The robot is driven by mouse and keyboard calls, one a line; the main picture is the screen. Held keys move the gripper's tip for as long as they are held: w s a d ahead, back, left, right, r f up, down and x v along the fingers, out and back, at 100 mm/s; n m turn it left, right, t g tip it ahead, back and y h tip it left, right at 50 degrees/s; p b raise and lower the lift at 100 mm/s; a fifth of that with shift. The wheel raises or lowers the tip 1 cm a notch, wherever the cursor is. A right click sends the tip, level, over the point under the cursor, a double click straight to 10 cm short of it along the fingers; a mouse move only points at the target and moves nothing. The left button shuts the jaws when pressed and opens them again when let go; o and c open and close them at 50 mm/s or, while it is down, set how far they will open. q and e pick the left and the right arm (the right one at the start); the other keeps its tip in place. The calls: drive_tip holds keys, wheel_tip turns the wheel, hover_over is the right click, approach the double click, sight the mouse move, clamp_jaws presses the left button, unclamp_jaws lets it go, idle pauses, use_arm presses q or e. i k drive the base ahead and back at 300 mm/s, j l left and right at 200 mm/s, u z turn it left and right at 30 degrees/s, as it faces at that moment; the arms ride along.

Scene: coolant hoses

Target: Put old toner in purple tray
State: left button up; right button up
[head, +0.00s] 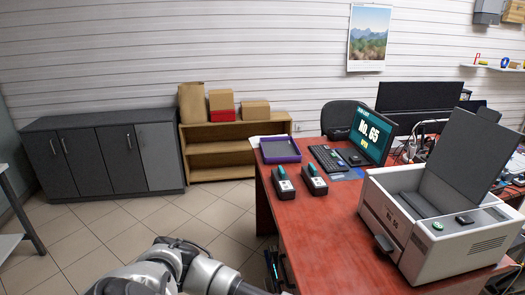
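The purple tray (299,158) lies at the far left corner of the red desk and looks empty. Two black toner cartridges with teal handles, a left one (285,188) and a right one (315,184), lie side by side on the desk in front of it. I cannot tell which is old. The white printer (440,252) stands at the right with its grey lid raised. Its inside is only partly visible. My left arm shows at the bottom; dark parts by the desk edge may be its gripper (274,268), its opening unclear. My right gripper is not in view.
A keyboard (327,158) and a lit monitor (371,135) stand behind the cartridges. The red desk (345,235) is clear between cartridges and printer. A dark cabinet (96,155) and a wooden shelf (219,158) with boxes line the back wall.

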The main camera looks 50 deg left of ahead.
sight(280, 151)
drive_tip(key=j+z, duration=0.1)
drive_tip(key=j, duration=0.95)
drive_tip(key=k+j+z, duration=0.1)
drive_tip(key=j, duration=0.95)
drive_tip(key=i+j, duration=0.15)
drive_tip(key=j, duration=0.3)
drive_tip(key=i+j, duration=0.1)
drive_tip(key=j, duration=0.35)
drive_tip(key=i+j+z, duration=0.1)
drive_tip(key=j, duration=0.35)
drive_tip(key=i+j, duration=0.15)
drive_tip(key=j, duration=0.3)
drive_tip(key=i+j, duration=0.1)
drive_tip(key=j, duration=0.35)
drive_tip(key=i+z, duration=0.05)
